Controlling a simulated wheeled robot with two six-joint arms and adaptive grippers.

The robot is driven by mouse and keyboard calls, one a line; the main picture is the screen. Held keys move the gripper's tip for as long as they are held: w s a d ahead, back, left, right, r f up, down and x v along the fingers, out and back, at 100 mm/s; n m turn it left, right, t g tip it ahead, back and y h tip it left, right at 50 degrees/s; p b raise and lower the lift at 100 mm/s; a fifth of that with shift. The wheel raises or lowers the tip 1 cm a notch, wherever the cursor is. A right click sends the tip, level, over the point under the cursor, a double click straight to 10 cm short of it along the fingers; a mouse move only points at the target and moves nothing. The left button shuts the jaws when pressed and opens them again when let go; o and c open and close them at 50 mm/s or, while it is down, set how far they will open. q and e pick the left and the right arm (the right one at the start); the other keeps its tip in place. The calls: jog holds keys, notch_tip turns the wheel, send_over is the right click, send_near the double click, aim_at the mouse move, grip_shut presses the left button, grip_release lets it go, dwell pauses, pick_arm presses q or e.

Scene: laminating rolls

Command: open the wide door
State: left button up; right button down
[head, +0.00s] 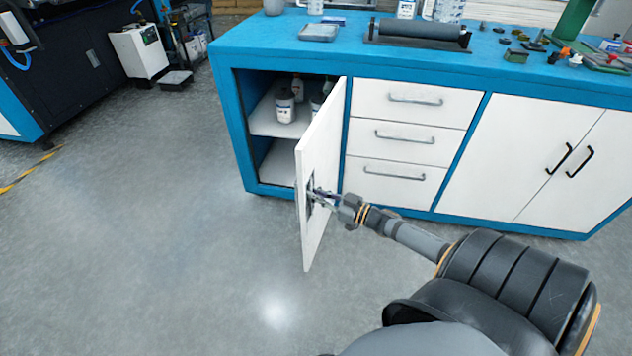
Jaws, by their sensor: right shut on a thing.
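The white cupboard door (323,150) at the left end of the blue workbench stands swung well out from its frame, hinged on its right side beside the drawers. My right gripper (320,194) is at the door's outer face, near its free edge, and is shut on the door's handle. The handle is small and mostly hidden by the fingers. The cupboard opening shows to the left of the door, with a white shelf (262,124) inside. My left gripper is not in view.
White bottles (285,106) stand on the cupboard shelf. Three closed drawers (408,142) and a closed pair of doors (520,160) lie to the right. A roller (420,30) and small tools lie on the bench top (260,38). The grey floor left of the door is clear.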

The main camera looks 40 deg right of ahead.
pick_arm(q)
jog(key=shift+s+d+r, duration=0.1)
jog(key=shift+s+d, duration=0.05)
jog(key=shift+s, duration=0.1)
pick_arm(e)
jog(key=shift+d+r, duration=0.15)
jog(key=shift+d, duration=0.35)
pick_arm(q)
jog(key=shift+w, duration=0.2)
pick_arm(e)
jog(key=c, duration=1.7)
grip_release()
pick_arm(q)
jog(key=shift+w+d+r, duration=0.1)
pick_arm(e)
jog(key=shift+d, duration=0.1)
jog(key=v, duration=1.2)
jog(key=shift+a, duration=0.25)
